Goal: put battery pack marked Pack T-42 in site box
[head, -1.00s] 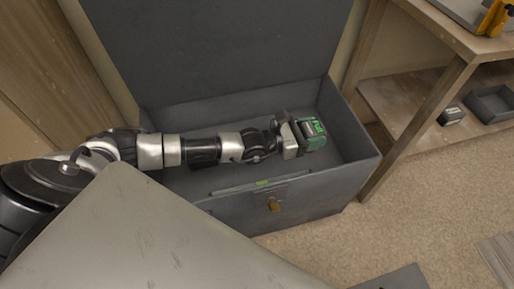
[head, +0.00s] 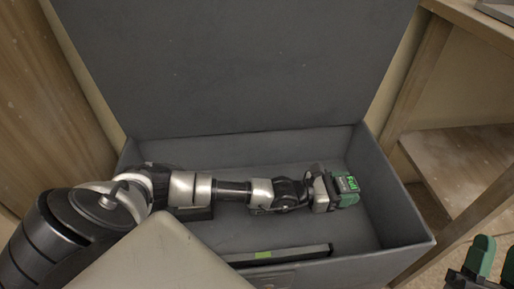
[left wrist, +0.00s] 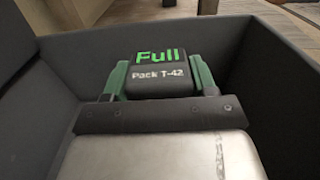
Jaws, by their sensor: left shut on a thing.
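The battery pack (head: 346,184) is dark with a green label. In the left wrist view the pack (left wrist: 160,75) reads "Full" and "Pack T-42". My left gripper (head: 338,188) is shut on it, with green fingers (left wrist: 118,78) on both sides. The site box (head: 250,148) is a large grey box with its lid (head: 240,65) standing open at the back. The gripper and pack are within the box's walls, toward its right end. I cannot tell whether the pack touches the floor. Green fingertips of my right gripper (head: 478,258) show at the lower right; its jaws are not clear.
A flat dark item with a green patch (head: 263,255) lies along the box's front side. A wooden shelf unit (head: 450,165) stands to the right of the box. The box floor left of the pack is partly hidden by my arm.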

